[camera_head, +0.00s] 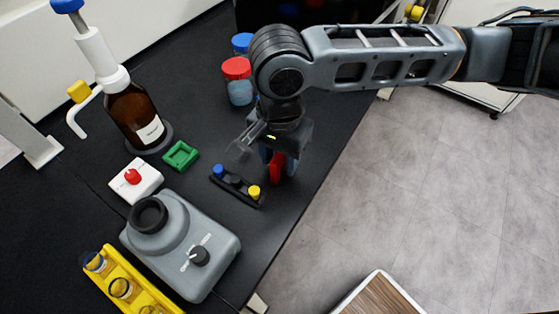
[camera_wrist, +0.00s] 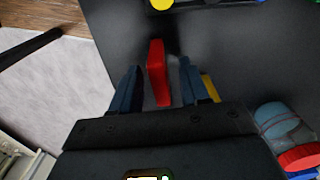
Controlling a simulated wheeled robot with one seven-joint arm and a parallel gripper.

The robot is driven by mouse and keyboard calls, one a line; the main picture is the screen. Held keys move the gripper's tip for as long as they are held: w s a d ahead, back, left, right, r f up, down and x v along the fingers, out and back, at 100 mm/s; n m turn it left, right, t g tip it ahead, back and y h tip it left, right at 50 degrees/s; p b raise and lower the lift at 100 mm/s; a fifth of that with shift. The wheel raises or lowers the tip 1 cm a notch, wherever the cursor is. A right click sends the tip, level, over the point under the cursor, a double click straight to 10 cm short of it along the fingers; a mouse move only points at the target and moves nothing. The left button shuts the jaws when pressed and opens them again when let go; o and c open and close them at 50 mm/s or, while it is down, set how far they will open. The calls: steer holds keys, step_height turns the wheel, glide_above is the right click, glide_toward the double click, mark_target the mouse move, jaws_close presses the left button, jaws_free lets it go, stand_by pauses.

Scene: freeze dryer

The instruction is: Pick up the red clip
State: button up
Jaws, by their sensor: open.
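The red clip (camera_wrist: 157,72) shows in the wrist view as an upright red piece between the two dark fingers of my open gripper (camera_wrist: 157,85). There are visible gaps between it and both fingers. In the head view the red clip (camera_head: 276,167) is partly hidden by my gripper (camera_head: 277,160), which points down over it near the right edge of the black bench. I cannot tell how far the fingertips are above the bench top.
A black rack (camera_head: 237,187) with blue and yellow caps lies just left of my gripper. A red-capped jar (camera_head: 237,80) stands behind. A grey mixer (camera_head: 180,245), green square (camera_head: 180,156) and brown bottle (camera_head: 136,118) are further left. The bench edge drops to floor at right.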

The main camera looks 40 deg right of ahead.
jaws_close()
steer(key=shift+r, duration=0.1)
stand_by(0.4)
